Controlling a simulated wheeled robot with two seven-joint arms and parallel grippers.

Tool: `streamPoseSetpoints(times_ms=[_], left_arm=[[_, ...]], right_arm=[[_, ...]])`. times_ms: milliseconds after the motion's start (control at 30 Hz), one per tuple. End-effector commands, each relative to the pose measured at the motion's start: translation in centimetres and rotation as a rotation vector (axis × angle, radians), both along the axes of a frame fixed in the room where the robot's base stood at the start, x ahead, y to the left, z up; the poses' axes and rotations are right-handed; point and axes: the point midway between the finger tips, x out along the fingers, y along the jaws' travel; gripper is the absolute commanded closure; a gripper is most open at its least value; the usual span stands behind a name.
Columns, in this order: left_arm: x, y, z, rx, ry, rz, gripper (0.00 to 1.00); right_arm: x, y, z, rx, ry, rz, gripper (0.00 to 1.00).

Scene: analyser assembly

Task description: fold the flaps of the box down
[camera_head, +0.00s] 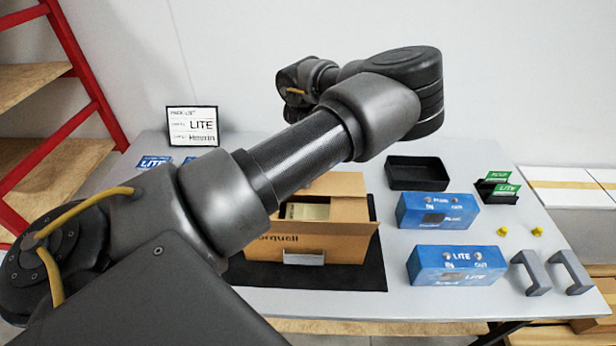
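The brown cardboard box (340,248) stands open on a black mat (374,275) in the middle of the table. A flap (345,184) stands up at its back, and a flap-like piece (370,236) juts out at the right. A pale beige item (308,211) shows inside. A grey piece (303,258) is at the box's lower front. My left arm comes in from the lower left and crosses in front of the box, hiding its left side and any flap there. Neither gripper's fingers can be seen.
Two blue boxes (438,211) (455,264) stand right of the cardboard box. A black tray (417,173), green cards (498,185), yellow pieces (537,231) and grey handles (530,273) are also on the right. A sign (193,126) stands at the back left. Red shelving (85,75) is at the left.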

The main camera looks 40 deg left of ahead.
Motion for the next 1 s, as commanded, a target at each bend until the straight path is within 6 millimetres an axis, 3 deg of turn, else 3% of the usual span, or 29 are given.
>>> streamPoseSetpoints(times_ms=[1000], left_arm=[[0.01,0.00,-0.47,0.000,0.000,0.000,1.00]], right_arm=[[-0.01,0.02,-0.33,0.000,0.000,0.000,0.64]])
